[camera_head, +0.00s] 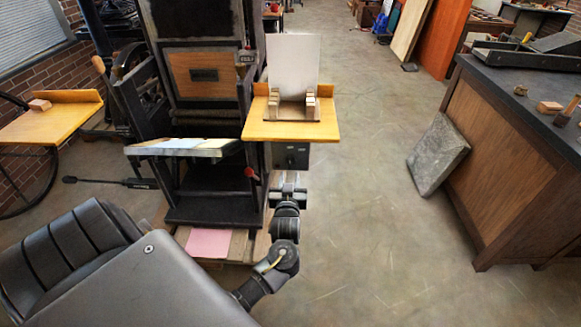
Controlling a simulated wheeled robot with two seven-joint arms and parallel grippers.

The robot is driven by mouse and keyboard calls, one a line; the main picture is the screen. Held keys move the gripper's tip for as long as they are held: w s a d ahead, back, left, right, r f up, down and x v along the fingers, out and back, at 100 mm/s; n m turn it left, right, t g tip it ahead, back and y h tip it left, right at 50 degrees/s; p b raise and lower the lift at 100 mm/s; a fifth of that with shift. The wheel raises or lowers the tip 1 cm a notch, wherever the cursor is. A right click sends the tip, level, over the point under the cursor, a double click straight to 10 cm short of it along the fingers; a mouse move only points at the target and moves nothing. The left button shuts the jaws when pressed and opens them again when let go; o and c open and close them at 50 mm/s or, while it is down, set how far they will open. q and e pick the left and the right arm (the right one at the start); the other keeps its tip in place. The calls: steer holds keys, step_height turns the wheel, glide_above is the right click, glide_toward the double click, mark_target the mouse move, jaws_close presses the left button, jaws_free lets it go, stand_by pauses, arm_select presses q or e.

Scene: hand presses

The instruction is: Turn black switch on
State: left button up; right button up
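A dark box (291,156) with small marks on its front is fixed under the right wooden shelf of the press; it looks like the switch box, but the black switch itself is too small to make out. My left gripper (288,184) is just below and in front of this box, pointing at it. A small gap or contact between them cannot be told from here. Its fingers are small and seen from behind, so their opening is unclear. My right gripper is out of view.
The black hand press (205,190) has a red-knobbed lever (250,173) close to my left gripper. The wooden shelf (270,132) with a paper stand overhangs the box. A workbench (510,150) and a leaning grey slab (438,154) stand right. The floor between is clear.

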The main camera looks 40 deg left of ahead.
mark_target(290, 164)
arm_select(q)
steer(key=x, duration=0.5)
steer(key=shift+w+a, duration=0.2)
steer(key=shift+w, duration=0.05)
steer(key=shift+c, duration=0.4)
